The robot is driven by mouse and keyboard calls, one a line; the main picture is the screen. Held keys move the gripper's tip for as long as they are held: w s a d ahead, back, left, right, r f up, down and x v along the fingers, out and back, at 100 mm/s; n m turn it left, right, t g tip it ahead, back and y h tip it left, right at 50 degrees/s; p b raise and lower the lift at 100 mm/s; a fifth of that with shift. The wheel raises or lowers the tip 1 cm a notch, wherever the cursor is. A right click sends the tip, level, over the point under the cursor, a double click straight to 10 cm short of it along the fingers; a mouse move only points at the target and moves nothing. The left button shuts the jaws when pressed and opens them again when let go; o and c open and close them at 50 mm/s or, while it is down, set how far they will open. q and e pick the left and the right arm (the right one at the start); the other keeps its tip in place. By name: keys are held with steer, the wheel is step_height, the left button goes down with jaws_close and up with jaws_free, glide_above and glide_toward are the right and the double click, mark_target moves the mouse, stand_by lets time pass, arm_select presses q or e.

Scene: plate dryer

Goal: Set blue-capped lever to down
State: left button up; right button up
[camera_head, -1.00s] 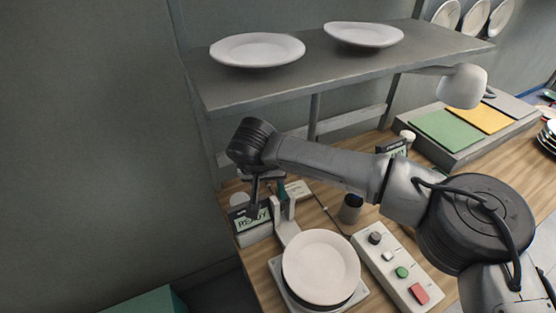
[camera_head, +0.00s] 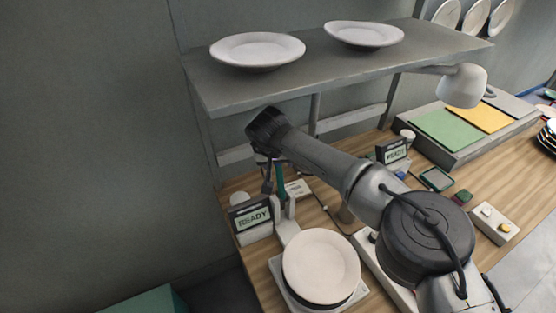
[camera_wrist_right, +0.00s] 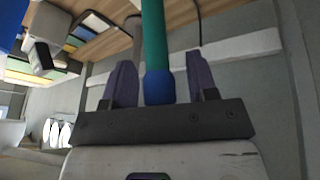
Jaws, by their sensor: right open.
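The blue-capped lever is a teal rod (camera_wrist_right: 155,40) with a blue cap (camera_wrist_right: 160,88) in the right wrist view. The cap lies between the two fingers of my right gripper (camera_wrist_right: 161,62), close to the palm. The fingers are open, with a gap on both sides of the lever. In the head view the teal lever (camera_head: 281,180) stands beside a white bracket, with my right gripper (camera_head: 273,172) at its top. The blue cap is hidden there by the gripper and wrist. My left gripper is not in view.
A READY display (camera_head: 252,217) stands left of the lever; a second display (camera_head: 393,152) is farther back. A plate (camera_head: 320,266) sits on a white stand in front. A grey shelf (camera_head: 330,72) with two plates hangs above. My right arm covers most of a button panel.

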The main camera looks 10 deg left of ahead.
steer(key=shift+c, duration=0.4)
jaws_close()
